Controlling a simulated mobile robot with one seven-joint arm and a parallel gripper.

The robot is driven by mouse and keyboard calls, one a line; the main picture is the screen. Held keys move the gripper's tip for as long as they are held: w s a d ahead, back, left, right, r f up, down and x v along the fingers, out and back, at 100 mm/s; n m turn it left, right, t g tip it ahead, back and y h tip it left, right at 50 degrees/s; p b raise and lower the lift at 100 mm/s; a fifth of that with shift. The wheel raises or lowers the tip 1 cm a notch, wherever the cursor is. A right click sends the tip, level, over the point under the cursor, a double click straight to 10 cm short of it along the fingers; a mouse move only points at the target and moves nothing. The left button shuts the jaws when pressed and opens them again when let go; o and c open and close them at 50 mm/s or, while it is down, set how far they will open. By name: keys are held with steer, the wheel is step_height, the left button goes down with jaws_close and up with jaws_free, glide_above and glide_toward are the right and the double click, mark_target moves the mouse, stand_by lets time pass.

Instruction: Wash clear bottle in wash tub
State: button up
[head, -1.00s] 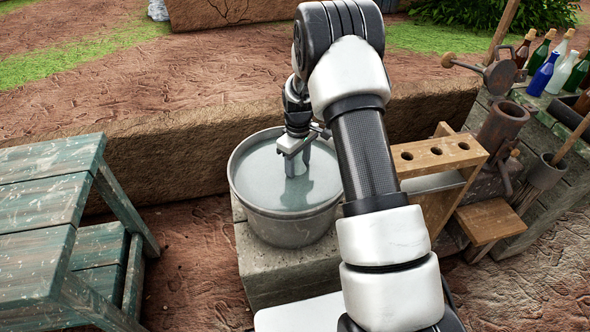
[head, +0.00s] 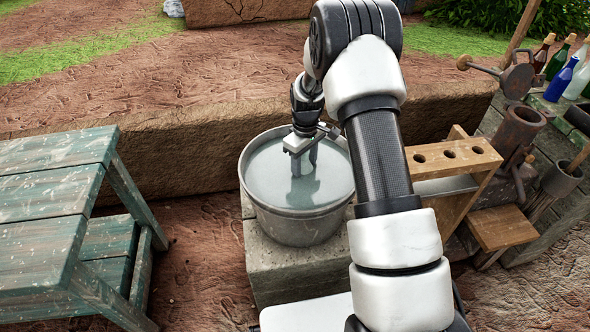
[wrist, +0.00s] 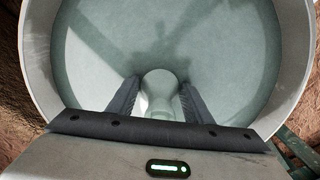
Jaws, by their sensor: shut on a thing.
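The wash tub (head: 290,228) is a round grey metal basin, filled with pale greenish water, on a stone block. My gripper (head: 303,163) points down inside it, with its fingertips at or in the water. In the wrist view my gripper (wrist: 158,98) is shut on the clear bottle (wrist: 160,82), whose pale, see-through round end shows between the two dark fingers. The rest of the bottle is hard to make out against the water and is mostly hidden in the head view. The tub's rim (wrist: 37,55) surrounds the fingers in the wrist view.
A green weathered wooden table (head: 45,205) stands at left. At right are a wooden rack (head: 455,158) with round holes, a rusty metal cylinder (head: 519,128) and several coloured bottles, one blue (head: 560,82). An earthen ledge (head: 180,158) runs behind the tub.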

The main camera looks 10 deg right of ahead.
steer(key=shift+d, duration=0.85)
steer(key=shift+r, duration=0.1)
step_height(320, 180, up, 18)
steer(key=p, duration=1)
steer(key=shift+f+p, duration=0.25)
steer(key=shift+p, duration=0.1)
